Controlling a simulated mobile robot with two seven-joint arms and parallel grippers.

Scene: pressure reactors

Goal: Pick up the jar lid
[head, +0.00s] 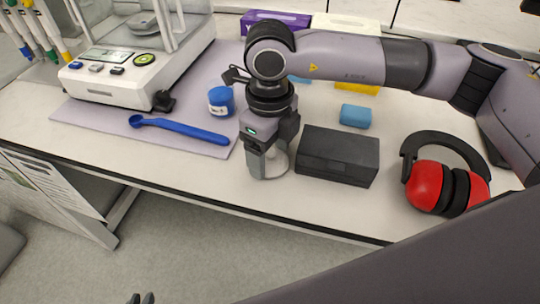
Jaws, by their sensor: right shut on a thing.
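A small clear glass jar (283,168) stands on the bench near its front edge, left of a black box. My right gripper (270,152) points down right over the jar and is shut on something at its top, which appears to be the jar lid. The fingers hide most of the lid, and I cannot tell whether it is apart from the jar. Only the dark fingertips of my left gripper (141,298) show at the bottom edge, below the bench, too small to judge their opening.
The black box (338,156) is close right of the jar. A blue-lidded tub (221,100), a blue spoon (180,129) and a balance (135,70) are left.

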